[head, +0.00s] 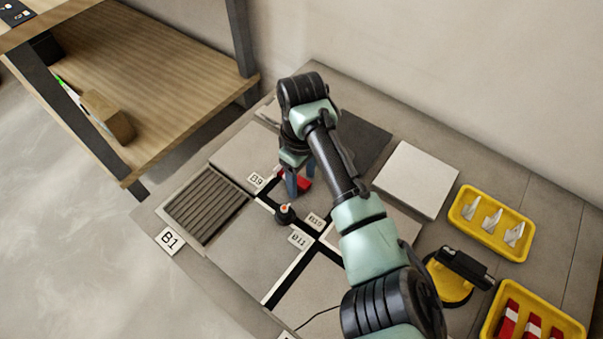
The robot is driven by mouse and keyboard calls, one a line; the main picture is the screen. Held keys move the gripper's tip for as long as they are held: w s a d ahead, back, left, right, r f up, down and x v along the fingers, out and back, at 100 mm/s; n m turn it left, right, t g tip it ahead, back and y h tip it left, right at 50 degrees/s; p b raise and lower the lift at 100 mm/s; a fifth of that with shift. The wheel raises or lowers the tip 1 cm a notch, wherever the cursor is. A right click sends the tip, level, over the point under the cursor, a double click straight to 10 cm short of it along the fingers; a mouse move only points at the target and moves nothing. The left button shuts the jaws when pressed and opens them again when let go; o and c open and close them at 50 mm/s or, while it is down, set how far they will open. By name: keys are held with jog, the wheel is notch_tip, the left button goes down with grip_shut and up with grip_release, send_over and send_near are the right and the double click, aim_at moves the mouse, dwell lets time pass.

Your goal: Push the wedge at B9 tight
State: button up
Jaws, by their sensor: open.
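The B9 label (256,180) lies on the tiled board beside a black joint strip. A red wedge (304,183) sits just right of this label, partly hidden by my gripper. My gripper (297,192) points down over the joint near B9 with its dark blue fingers around or beside the wedge. The fingers are open; whether they touch the wedge cannot be told. The clip at the wedge is hidden behind the fingers.
A dark post with a light tip (285,213) stands near the B10 (316,221) and B11 (299,239) labels. Yellow trays hold grey clips (491,222) and red wedges (532,324). A yellow and black tool (456,277) lies right of my arm. A wooden shelf (150,80) stands left.

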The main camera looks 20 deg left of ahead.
grip_shut()
dwell(0.5)
